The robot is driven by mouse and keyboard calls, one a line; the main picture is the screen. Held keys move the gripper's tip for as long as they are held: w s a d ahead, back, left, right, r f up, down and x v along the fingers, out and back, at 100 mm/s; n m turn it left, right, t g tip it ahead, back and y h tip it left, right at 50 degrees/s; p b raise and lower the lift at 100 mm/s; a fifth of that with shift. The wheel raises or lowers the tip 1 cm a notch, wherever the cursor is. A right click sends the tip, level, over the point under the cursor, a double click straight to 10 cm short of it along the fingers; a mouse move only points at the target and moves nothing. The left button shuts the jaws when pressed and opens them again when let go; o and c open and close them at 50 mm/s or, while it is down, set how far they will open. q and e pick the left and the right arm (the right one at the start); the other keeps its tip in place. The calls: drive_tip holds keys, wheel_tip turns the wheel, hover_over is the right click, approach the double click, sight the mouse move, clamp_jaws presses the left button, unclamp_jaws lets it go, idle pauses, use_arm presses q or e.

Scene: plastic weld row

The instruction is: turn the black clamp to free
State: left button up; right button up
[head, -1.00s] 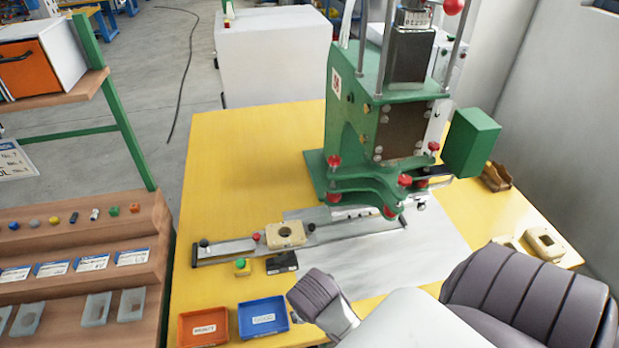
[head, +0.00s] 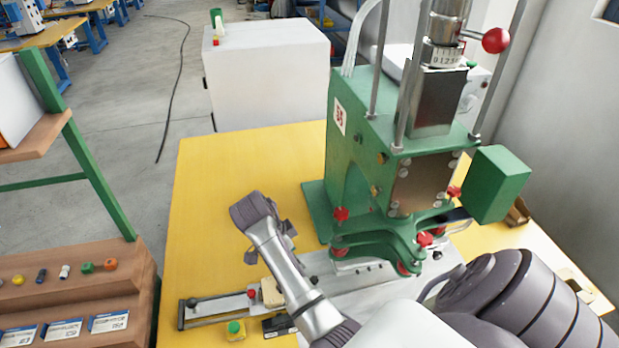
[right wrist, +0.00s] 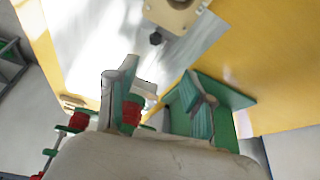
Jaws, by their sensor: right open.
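The black clamp, a small black knob (head: 313,280), stands on the rail just right of the beige part (head: 270,292), which my arm partly covers. In the right wrist view the black knob (right wrist: 156,38) sits beside the beige part (right wrist: 176,14), near the top. My right gripper (head: 268,243) is over the yellow table behind the rail, left of the green press. In the right wrist view its fingers (right wrist: 160,82) are apart with nothing held, and the knob lies beyond their tips. Which way the clamp is turned cannot be told. My left gripper is not in view.
The green press (head: 365,165) stands close to the right, with red knobs low on its front. A red knob (head: 252,293) sits left of the beige part. A green-topped yellow button box (head: 235,329) is in front of the rail. The back left of the yellow table (head: 215,190) is clear.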

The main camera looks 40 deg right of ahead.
drive_tip(key=f, duration=0.1)
drive_tip(key=s+f, duration=0.1)
drive_tip(key=f, duration=0.1)
drive_tip(key=s+d+f+p, duration=0.1)
drive_tip(key=shift+d+f, duration=0.1)
drive_tip(key=shift+f, duration=0.2)
drive_tip(key=x, duration=0.4)
drive_tip(key=shift+w+d, duration=0.15)
drive_tip(key=shift+w, duration=0.05)
drive_tip(key=x, duration=0.3)
drive_tip(key=shift+f, duration=0.3)
drive_tip(key=shift+d+f, duration=0.15)
drive_tip(key=shift+c, duration=0.2)
drive_tip(key=c, duration=0.8)
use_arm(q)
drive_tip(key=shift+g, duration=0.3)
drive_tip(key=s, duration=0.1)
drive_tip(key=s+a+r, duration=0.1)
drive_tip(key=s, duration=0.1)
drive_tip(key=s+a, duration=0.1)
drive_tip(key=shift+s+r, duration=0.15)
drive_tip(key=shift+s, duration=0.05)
use_arm(e)
clamp_jaws()
